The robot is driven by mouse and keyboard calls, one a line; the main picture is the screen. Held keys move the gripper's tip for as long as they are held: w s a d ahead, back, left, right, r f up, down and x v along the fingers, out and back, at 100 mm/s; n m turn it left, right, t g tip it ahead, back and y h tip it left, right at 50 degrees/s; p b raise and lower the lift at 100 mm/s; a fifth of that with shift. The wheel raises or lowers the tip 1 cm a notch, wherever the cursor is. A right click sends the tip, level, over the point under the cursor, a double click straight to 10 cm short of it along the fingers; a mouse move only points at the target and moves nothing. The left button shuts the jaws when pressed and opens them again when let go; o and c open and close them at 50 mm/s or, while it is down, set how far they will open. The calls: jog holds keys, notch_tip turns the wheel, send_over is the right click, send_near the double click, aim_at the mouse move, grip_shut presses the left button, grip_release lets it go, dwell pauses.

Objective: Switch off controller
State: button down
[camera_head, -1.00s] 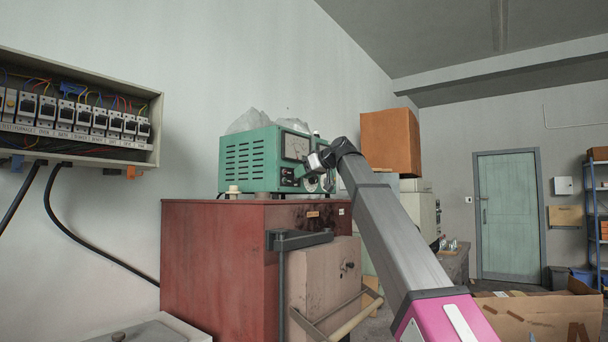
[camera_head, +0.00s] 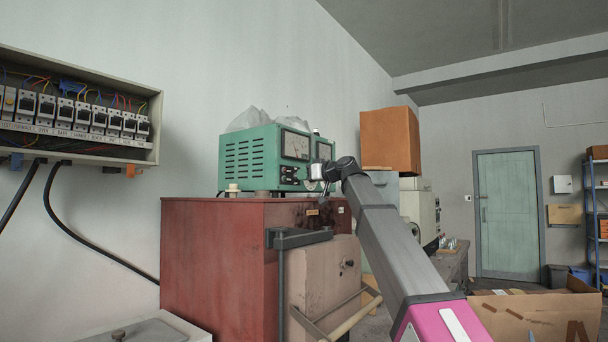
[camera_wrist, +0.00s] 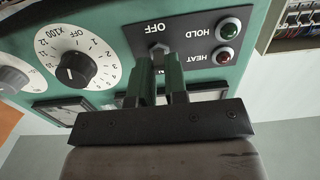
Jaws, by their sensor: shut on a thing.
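The controller is a green metal box (camera_head: 250,158) with side vents, gauges and a black switch panel. It stands on top of the red cabinet. In the wrist view its panel appears upside down, with an OFF label, a green HOLD lamp (camera_wrist: 228,27) and a red HEAT lamp (camera_wrist: 224,56). A small toggle switch (camera_wrist: 158,48) shows by the OFF label, at the fingertips. My gripper (camera_wrist: 158,72) is shut on the switch, its two fingers one on each side; the fingers hide the lower label. In the head view my gripper (camera_head: 314,184) is at the controller's front.
A white numbered dial (camera_wrist: 72,70) and a grey knob (camera_wrist: 12,80) are beside the switch panel. The red cabinet (camera_head: 210,245) is below the controller. An orange-brown box (camera_head: 390,140) is behind the arm. A breaker box (camera_head: 75,140) hangs on the left wall.

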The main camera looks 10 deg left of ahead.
jog(key=shift+f+t+y, duration=0.5)
jog(key=shift+f+y, duration=0.05)
jog(key=shift+y, duration=0.65)
jog(key=c, duration=1.1)
grip_release()
jog(key=shift+c, duration=0.2)
jog(key=v, duration=1)
jog(key=shift+d+f, duration=0.25)
jog(key=shift+d, duration=0.1)
jog(key=shift+s, duration=0.15)
